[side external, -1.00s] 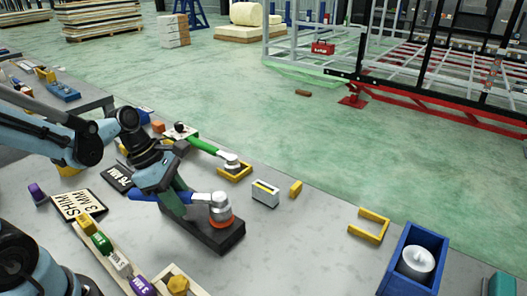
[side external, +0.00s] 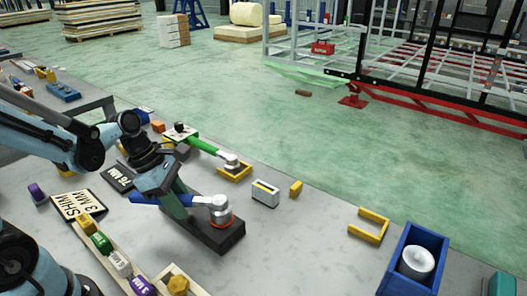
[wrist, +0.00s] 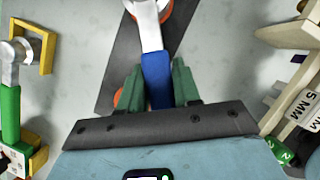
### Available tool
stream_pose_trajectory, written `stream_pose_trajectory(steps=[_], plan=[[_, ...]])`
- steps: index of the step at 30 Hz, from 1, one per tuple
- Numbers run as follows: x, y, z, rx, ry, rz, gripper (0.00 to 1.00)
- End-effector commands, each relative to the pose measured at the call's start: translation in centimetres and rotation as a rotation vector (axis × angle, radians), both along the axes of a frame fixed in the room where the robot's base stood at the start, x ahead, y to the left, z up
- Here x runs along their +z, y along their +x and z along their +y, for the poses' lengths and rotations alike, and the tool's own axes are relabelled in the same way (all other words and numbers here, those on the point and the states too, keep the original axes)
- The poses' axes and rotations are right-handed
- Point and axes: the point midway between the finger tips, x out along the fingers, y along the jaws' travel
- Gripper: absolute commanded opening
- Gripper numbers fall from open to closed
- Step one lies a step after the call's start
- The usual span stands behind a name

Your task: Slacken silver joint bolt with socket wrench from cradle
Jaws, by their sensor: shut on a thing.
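My gripper (wrist: 158,82) is shut on the blue handle (wrist: 157,72) of a socket wrench with a silver head (side external: 217,204). In the side view the wrench lies roughly level, its head just above an orange ring on a long dark cradle (side external: 218,240). I cannot tell whether the head is fully clear of the ring. A second wrench with a green handle (side external: 203,146) rests with its silver head by a yellow bracket (side external: 236,174). I cannot pick out the silver joint bolt in either view.
A blue bin (side external: 404,288) holds a white cylinder. A wooden rack with coloured shims (side external: 118,260) is near the front. The red and grey chassis (side external: 450,107) stands beyond.

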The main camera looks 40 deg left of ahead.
Motion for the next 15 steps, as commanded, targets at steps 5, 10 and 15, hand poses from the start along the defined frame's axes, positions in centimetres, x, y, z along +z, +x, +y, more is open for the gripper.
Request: stream_pose_trajectory(steps=[5,10,15], plan=[[0.02,0.02,-0.01,0.000,-0.001,-0.001,0.14],[0.02,0.02,-0.01,0.000,-0.001,-0.001,0.00],[0.02,-0.03,-0.05,0.005,-0.001,-0.001,0.00]])
